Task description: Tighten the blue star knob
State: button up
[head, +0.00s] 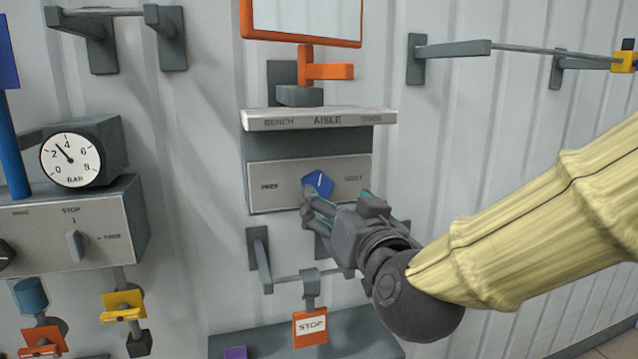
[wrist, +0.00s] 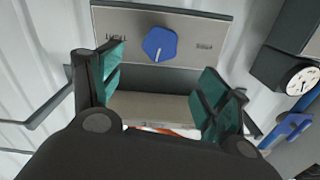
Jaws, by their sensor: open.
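The blue star knob (head: 318,183) sits on a grey panel (head: 275,199) below the shelf labelled "BENCH" and "AISLE". It carries a white pointer line, and the panel has small lettering on either side of it. The knob also shows in the wrist view (wrist: 159,44), whole and unobstructed. My gripper (head: 312,203) is just below and in front of the knob in the head view. In the wrist view its two teal-padded fingers (wrist: 160,92) are spread wide, with nothing between them. The knob lies beyond the fingertips, and I see no contact.
A pressure gauge (head: 70,161) and a switch box (head: 70,243) stand at the left. Above are a shelf (head: 318,119) and an orange-framed mirror (head: 305,20). Below hangs an orange "STOP" tag (head: 310,328) on a rail. A rod with brackets (head: 520,50) runs along the upper right wall.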

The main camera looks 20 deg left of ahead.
aim_at(319, 185)
jog(key=p+x, duration=0.4)
jog(key=x, duration=0.6)
jog(key=shift+w+a+f+p, duration=0.15)
jog(key=shift+w+p, duration=0.1)
jog(key=shift+p, duration=0.15)
jog(key=c, duration=1)
